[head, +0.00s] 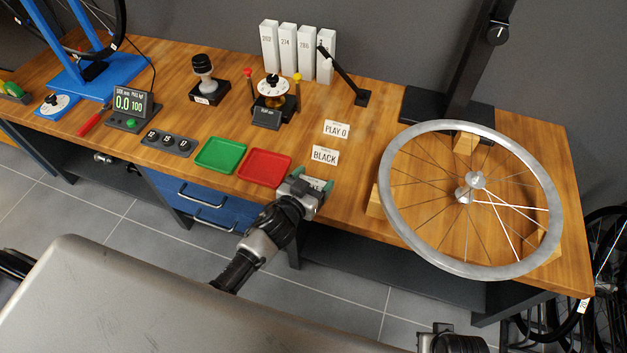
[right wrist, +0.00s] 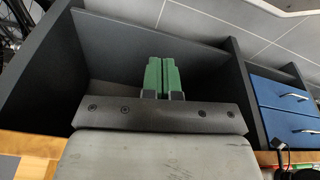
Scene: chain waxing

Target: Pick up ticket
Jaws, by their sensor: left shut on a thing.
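My left gripper (head: 313,182) is at the front edge of the wooden bench, just in front of the white card marked BLACK (head: 325,155). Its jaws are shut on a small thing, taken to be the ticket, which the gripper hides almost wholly. A second white card, marked PLAY 0 (head: 336,129), lies behind the BLACK card. My right gripper's green fingers (right wrist: 162,77) are together and empty in the right wrist view, in front of the dark space under the bench.
A red tray (head: 265,181) and a green tray (head: 219,170) lie left of my left gripper. A spoked wheel (head: 397,220) rests on wooden blocks at right. A dial device (head: 272,87), a stamp (head: 203,70) and white numbered boxes (head: 288,50) stand behind.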

